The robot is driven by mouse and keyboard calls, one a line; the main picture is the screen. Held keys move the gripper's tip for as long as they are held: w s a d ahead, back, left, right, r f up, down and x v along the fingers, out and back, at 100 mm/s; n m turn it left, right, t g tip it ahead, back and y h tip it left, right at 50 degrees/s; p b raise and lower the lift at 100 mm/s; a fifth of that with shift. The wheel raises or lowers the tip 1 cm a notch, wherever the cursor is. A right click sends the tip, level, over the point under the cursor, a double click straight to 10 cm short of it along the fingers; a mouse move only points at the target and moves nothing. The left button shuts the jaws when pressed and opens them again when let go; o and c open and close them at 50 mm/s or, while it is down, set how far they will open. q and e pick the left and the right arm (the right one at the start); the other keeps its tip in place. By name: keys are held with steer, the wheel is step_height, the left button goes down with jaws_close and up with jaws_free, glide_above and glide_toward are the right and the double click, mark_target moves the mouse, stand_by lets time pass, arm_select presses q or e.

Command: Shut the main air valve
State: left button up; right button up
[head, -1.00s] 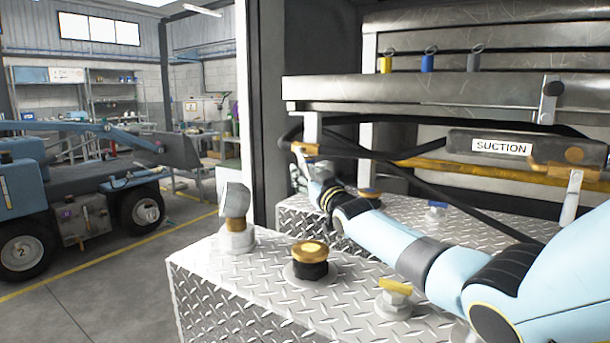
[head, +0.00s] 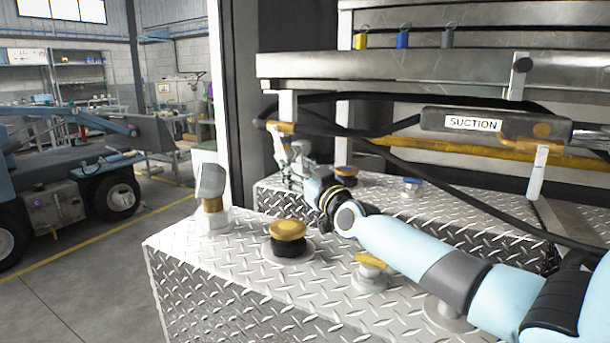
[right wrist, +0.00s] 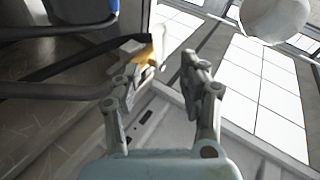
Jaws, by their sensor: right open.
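No label in view names the main air valve, so I cannot tell for sure which fitting it is. A small yellow fitting (head: 282,128) sits at the left end of the dark hoses, below the metal shelf. My right gripper (head: 286,158) is open and empty, just below this fitting. In the right wrist view, the open fingers (right wrist: 165,65) point up, and a yellow piece (right wrist: 144,54) with a pale lever shows close by the left fingertip. I cannot tell if they touch. A yellow-handled valve (head: 369,259) stands on the front tread-plate box beside my right arm. My left gripper is not in view.
A yellow-topped black knob (head: 287,230) and a grey-capped post (head: 211,186) stand on the front tread-plate box (head: 205,250). Dark hoses (head: 380,103) and a SUCTION-labelled bar (head: 473,124) run behind my arm.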

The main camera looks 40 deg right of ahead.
steer(key=shift+v, duration=1.6)
